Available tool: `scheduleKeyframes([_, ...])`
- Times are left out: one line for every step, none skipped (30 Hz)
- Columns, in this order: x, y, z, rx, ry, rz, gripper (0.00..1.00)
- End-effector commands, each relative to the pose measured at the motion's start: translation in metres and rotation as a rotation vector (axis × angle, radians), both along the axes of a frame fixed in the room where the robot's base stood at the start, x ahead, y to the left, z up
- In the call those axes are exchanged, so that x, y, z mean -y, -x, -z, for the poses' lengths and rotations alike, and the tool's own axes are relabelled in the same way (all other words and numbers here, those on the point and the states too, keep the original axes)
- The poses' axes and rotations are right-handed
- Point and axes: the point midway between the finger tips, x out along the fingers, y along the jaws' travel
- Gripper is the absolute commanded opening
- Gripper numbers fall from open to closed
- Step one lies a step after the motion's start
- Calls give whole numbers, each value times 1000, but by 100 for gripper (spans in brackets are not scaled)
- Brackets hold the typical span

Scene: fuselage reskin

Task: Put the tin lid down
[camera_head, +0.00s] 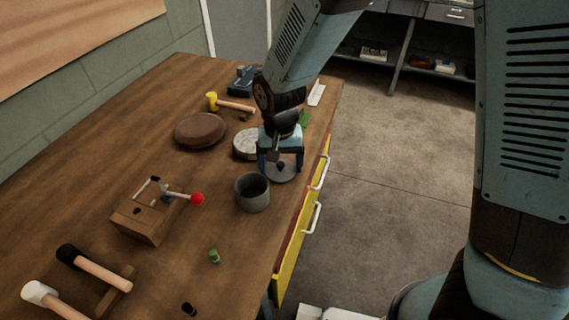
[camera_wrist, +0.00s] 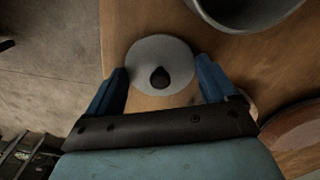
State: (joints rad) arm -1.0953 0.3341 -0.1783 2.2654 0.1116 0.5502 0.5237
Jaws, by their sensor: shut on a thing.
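The tin lid (camera_head: 285,177) is a flat grey disc with a dark knob, near the table's right edge. In the wrist view the lid (camera_wrist: 150,52) lies between the two blue fingers, knob towards me. My gripper (camera_head: 281,168) points down and is shut on the lid across its rim. It also shows in the wrist view (camera_wrist: 161,75). The lid is level, at or just above the wood; I cannot tell whether it touches. The open grey tin (camera_head: 253,198) stands upright just in front of the lid, apart from it, and shows at the top of the wrist view (camera_wrist: 243,22).
The wooden table (camera_head: 110,150) also holds a round brown pad (camera_head: 200,130), a pale round disc (camera_head: 246,143) close behind my gripper, a yellow mallet (camera_head: 213,101), a wooden block with a red-knobbed clamp (camera_head: 140,220) and a green piece (camera_head: 214,256). Yellow drawers (camera_head: 290,265) line the right edge.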

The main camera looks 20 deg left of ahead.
Motion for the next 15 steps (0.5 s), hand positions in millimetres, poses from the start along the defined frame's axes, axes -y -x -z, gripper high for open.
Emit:
scheduleKeyframes([0,0,3,-1,1,0,57])
scheduleKeyframes([0,0,3,0,1,0,57])
scheduleKeyframes([0,0,3,0,0,0,57])
scheduleKeyframes([0,0,3,0,0,0,57])
scheduleKeyframes([0,0,2,0,0,0,57])
scheduleKeyframes([0,0,2,0,0,0,57])
scheduleKeyframes([0,0,2,0,0,0,57])
scheduleKeyframes([0,0,3,0,0,0,57])
scheduleKeyframes([0,0,3,0,0,0,57])
scheduleKeyframes([0,0,4,0,0,0,57])
scheduleKeyframes([0,0,5,0,0,0,57])
scheduleKeyframes([0,0,5,0,0,0,87])
scheduleKeyframes([0,0,5,0,0,0,90])
scheduleKeyframes([0,0,5,0,0,0,93])
scheduleKeyframes([0,0,5,0,0,0,97])
